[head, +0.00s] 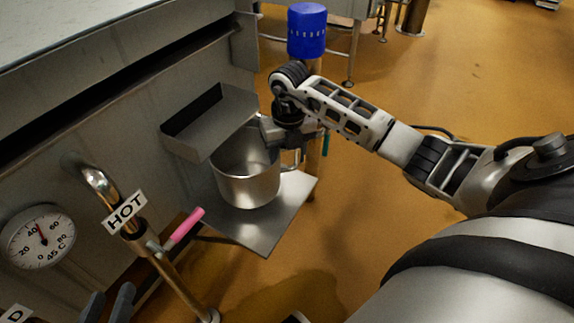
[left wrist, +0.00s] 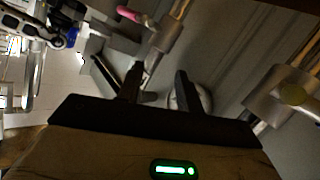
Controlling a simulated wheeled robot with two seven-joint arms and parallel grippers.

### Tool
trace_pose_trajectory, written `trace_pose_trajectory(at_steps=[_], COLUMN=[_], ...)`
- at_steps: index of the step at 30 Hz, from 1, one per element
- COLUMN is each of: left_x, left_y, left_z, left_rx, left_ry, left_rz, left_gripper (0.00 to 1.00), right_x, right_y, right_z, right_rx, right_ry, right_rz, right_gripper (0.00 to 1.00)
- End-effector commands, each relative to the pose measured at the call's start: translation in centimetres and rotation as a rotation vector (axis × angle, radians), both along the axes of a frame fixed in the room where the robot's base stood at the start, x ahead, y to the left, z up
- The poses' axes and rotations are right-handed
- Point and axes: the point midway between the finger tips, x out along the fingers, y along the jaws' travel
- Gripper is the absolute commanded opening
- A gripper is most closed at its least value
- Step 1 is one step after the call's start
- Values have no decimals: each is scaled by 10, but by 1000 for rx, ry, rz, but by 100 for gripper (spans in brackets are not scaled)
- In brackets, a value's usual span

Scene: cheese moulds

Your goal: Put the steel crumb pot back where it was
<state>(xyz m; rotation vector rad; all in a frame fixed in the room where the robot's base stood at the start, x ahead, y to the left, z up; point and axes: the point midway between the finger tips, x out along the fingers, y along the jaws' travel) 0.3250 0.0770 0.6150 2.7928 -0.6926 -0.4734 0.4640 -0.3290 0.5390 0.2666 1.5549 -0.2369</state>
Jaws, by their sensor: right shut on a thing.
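The steel crumb pot (head: 250,188) is upright at a small steel shelf (head: 262,232) on the side of the vat. Its base looks to be on or just over the plate; I cannot tell whether it touches. My right gripper (head: 270,130) is at the pot's far right rim and is shut on it, with the fingertips partly hidden. My left gripper (head: 108,304) shows as two dark fingers at the bottom left of the head view. In the left wrist view its fingers (left wrist: 158,82) stand apart with nothing held between them.
An open steel tray (head: 208,125) hangs on the vat wall just left of the pot. A hot-water pipe with a HOT label (head: 125,212), a pink-handled valve (head: 187,227) and a dial (head: 40,237) are at the left. A blue container (head: 306,32) stands behind my right wrist.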

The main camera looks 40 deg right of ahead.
Motion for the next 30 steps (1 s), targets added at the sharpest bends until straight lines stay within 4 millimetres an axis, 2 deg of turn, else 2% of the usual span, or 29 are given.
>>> trace_pose_trajectory(at_steps=[4,9,14,20,21,22,23,30], left_x=[1,1,3,3,3,3,3,3], left_y=[-1,-4,-5,-6,-6,-6,-6,-6], left_z=[0,-2,11,10,11,10,10,9], left_rx=[-19,-75,-104,-106,-106,-106,-106,-103], left_ry=[-8,-5,-21,-23,-23,-22,-22,-20], left_rz=[0,-2,-1,1,1,1,1,1], left_gripper=[36,36,36,36,36,36,36,36], right_x=[2,1,2,2,1,1,1,1], right_y=[1,1,0,0,0,0,0,0], right_z=[-10,-35,-34,-37,-37,-37,-37,-36], right_rx=[2,2,0,0,-1,-1,-1,-1], right_ry=[2,2,-1,-1,0,0,0,0], right_rz=[0,-1,0,0,0,0,0,0], right_gripper=[0,0,0,0,61,69,72,72])
